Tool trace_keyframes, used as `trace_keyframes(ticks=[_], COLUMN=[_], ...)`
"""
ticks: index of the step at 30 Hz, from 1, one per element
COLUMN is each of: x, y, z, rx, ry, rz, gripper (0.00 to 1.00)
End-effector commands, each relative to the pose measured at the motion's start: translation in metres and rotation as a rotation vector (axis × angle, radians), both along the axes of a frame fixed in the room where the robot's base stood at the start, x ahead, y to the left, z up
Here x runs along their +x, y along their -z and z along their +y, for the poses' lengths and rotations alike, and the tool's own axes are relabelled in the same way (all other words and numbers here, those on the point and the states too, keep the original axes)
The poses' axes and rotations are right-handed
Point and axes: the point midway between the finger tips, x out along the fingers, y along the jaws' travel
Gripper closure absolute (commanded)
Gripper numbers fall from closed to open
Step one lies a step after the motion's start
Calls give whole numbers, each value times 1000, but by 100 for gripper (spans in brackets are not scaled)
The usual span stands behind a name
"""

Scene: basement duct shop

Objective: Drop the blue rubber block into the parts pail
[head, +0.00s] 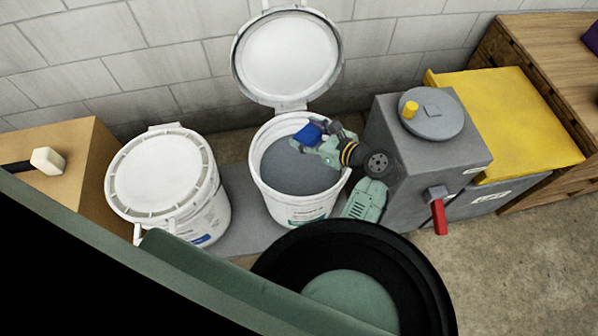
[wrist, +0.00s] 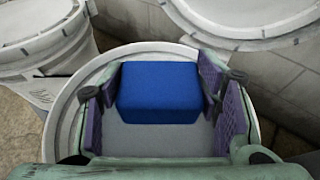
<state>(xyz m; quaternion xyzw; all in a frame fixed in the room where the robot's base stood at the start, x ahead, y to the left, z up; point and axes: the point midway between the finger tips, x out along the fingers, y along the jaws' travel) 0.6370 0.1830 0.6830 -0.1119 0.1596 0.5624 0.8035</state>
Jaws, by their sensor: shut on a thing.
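The blue rubber block (head: 309,133) is held in my gripper (head: 316,142) over the open mouth of a white pail (head: 300,208), the likely parts pail. In the wrist view the block (wrist: 158,92) sits between the two purple-padded fingers of my gripper (wrist: 160,100). The pail's grey inside shows below the block, and its white rim (wrist: 70,100) surrounds the fingers. The pail's lid (head: 287,57) is raised at the back against the wall. How far the block is above the pail's bottom I cannot tell.
A second white pail with a closed lid (head: 165,172) stands to the left. A grey metal box (head: 440,157) with a round cap and red-handled valve stands close on the right. A yellow-topped bin (head: 510,115) and wooden drawers (head: 558,70) are farther right. Bare floor lies at front right.

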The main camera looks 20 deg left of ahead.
Motion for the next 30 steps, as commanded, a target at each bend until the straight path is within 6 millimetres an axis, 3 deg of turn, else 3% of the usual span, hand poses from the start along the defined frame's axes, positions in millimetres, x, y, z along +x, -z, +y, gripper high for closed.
trace_keyframes(ticks=[15,28,29,30], x=[1,0,0,0], y=[52,54,54,54], z=[-1,-1,-1,-1], rx=[-1,-1,-1,-1], ry=[1,1,1,1], rz=[-2,1,1,1], gripper=[61,61,42,39])
